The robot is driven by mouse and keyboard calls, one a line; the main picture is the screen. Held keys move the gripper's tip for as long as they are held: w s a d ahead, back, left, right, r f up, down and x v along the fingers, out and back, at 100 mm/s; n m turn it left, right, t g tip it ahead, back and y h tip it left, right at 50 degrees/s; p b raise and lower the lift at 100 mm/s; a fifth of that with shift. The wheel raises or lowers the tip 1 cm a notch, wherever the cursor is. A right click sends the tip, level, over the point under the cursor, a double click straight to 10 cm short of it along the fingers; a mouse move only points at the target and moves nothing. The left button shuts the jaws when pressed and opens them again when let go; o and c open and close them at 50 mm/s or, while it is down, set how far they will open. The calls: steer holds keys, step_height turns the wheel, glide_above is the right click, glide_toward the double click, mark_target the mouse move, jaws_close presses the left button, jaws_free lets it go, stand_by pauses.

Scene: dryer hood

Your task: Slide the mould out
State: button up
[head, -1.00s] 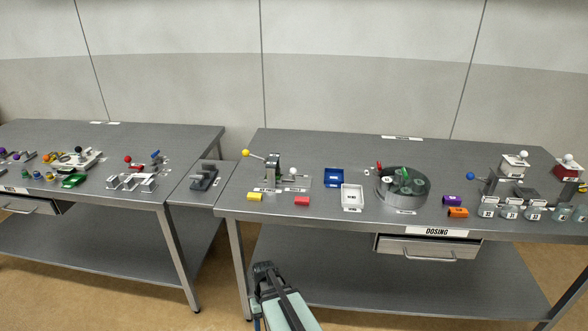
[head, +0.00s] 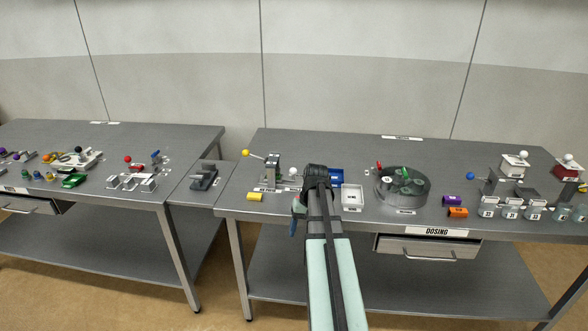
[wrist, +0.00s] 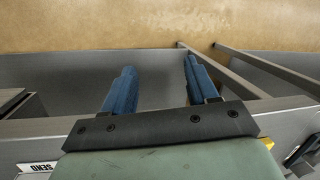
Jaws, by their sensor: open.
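My gripper (head: 294,226) is at the front edge of the dosing table, with its blue fingers pointing down. In the wrist view its two fingers (wrist: 160,90) are apart with nothing between them. A small press with a yellow-knobbed lever (head: 270,168) stands on the table behind and left of my gripper. No part is clearly recognisable as the mould, and I cannot tell whether it sits in the press.
A yellow block (head: 255,196) lies near the front edge. The table edge and drawer (head: 428,248) are close to my arm. A grey device (head: 203,178) sits on the lower side table.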

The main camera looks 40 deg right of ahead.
steer(key=w+d+r+t+h, duration=0.1)
steer(key=w+d+r, duration=0.8)
steer(key=w+r, duration=0.15)
steer(key=w+d+r, duration=0.8)
steer(key=w+r, duration=0.1)
steer(key=w, duration=0.3)
steer(key=shift+m, duration=0.3)
steer(key=f, duration=0.4)
steer(key=w+a+f, duration=0.1)
steer(key=f, duration=0.3)
steer(key=a+f, duration=0.1)
steer(key=f, duration=0.4)
steer(key=shift+w+a, duration=0.1)
steer(key=shift+w, duration=0.1)
jaws_close()
